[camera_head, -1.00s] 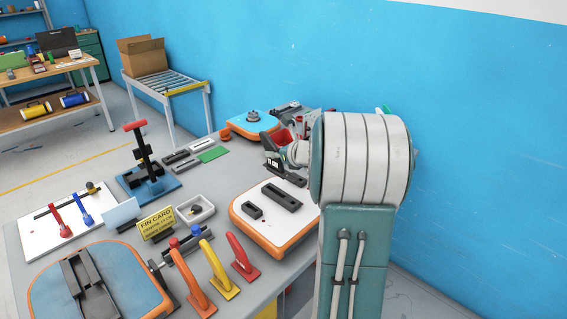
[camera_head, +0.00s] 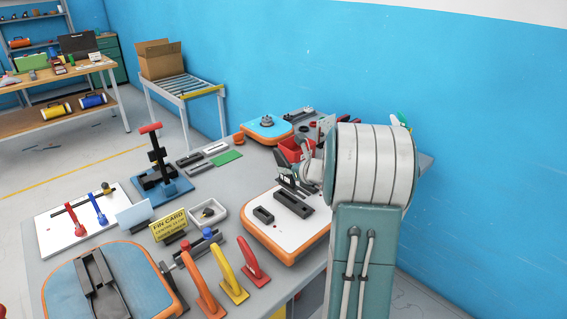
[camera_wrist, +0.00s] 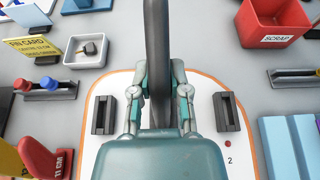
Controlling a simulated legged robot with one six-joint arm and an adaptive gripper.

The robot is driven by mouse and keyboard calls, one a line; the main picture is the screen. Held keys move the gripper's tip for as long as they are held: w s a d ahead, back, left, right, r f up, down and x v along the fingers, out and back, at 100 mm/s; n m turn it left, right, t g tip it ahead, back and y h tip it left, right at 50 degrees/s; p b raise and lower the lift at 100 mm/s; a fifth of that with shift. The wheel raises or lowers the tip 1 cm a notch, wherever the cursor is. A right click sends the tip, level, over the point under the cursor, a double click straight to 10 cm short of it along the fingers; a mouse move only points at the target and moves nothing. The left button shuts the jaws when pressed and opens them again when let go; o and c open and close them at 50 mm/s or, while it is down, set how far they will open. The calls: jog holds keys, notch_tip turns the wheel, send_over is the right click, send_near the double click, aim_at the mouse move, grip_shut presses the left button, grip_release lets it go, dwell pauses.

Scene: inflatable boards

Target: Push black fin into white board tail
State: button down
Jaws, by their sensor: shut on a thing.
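The white board tail (camera_head: 318,238) has an orange rim and dark slotted boxes on top; it lies near the table's right edge. In the wrist view the white board (camera_wrist: 207,150) shows a left side box (camera_wrist: 104,114), a right side box (camera_wrist: 228,112) and a red dot by the number 2. My gripper (camera_wrist: 160,108) is shut on the black fin (camera_wrist: 157,50), which stands between its fingers.
A red scrap bin (camera_wrist: 272,28) stands behind the board. Red, yellow and orange fins (camera_head: 230,272) stand at its front left. A small white tray (camera_head: 208,212) and the yellow fin card (camera_head: 169,226) are to the left. A blue board (camera_head: 266,128) lies farther back.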

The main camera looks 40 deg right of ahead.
jog(key=shift+d+f, duration=0.55)
jog(key=shift+f, duration=0.4)
jog(key=shift+a, duration=0.75)
jog(key=shift+d, duration=0.55)
jog(key=shift+s+a, duration=0.1)
jog(key=shift+a, duration=0.4)
jog(key=shift+d, duration=0.1)
jog(key=shift+d, duration=0.3)
jog(key=shift+a, duration=0.15)
